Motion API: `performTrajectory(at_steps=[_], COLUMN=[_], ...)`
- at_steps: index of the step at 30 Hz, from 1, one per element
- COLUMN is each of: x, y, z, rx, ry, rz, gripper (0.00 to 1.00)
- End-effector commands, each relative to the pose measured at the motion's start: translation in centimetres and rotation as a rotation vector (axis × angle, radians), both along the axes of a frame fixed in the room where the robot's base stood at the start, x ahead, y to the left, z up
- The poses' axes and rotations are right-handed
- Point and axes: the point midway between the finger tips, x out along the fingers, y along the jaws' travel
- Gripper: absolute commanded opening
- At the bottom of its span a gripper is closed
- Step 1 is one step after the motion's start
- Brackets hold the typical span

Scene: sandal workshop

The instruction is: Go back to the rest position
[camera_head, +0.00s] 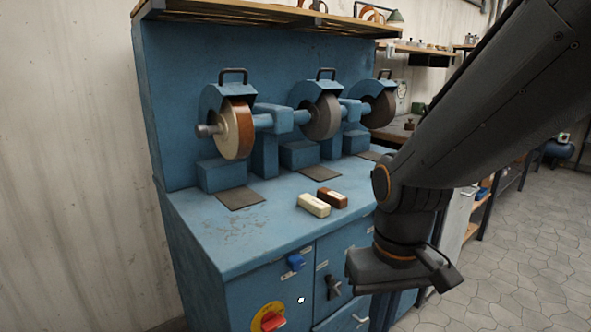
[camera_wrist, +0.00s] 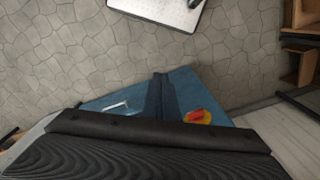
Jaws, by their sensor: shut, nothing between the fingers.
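My gripper (camera_wrist: 160,82) shows in the wrist view as narrow dark fingers held together, with nothing between them. In the head view my dark arm comes down from the upper right, and its wrist end hangs in front of the right part of the blue grinding bench (camera_head: 235,240). The fingertips are hard to make out in the head view. The wrist view looks down past the fingers at the blue bench front, with a red and yellow switch (camera_wrist: 197,117), and at the floor.
The bench carries several grinding wheels, the nearest brown and cream (camera_head: 233,130). A cream block (camera_head: 313,205) and a brown block (camera_head: 332,197) lie on its top. A blue knob (camera_head: 295,262) sits on its front. Grey stone floor (camera_head: 520,270) is open at right.

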Motion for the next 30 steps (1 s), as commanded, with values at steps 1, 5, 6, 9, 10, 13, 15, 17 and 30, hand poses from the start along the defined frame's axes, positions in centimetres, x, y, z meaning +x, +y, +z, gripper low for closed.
performTrajectory(at_steps=[1, 5, 6, 9, 10, 13, 15, 17, 30], x=[-0.3, -0.4, -0.5, -0.6, -0.6, -0.8, -0.8, -0.8, -0.8], y=[-0.7, -2.2, -2.7, -3.8, -4.1, -5.0, -5.4, -5.6, -5.8], z=[1.6, 3.3, 3.8, 4.9, 5.2, 5.8, 6.1, 6.2, 6.2], rx=[-0.004, -0.011, -0.014, -0.018, -0.019, -0.022, -0.024, -0.025, -0.026], ry=[0.005, 0.005, 0.007, 0.008, 0.008, 0.009, 0.007, 0.007, 0.007], rz=[-0.021, -0.064, -0.077, -0.108, -0.116, -0.138, -0.148, -0.154, -0.158], gripper=[0.0, 0.0, 0.0, 0.0, 0.0, 0.0, 0.0, 0.0, 0.0])
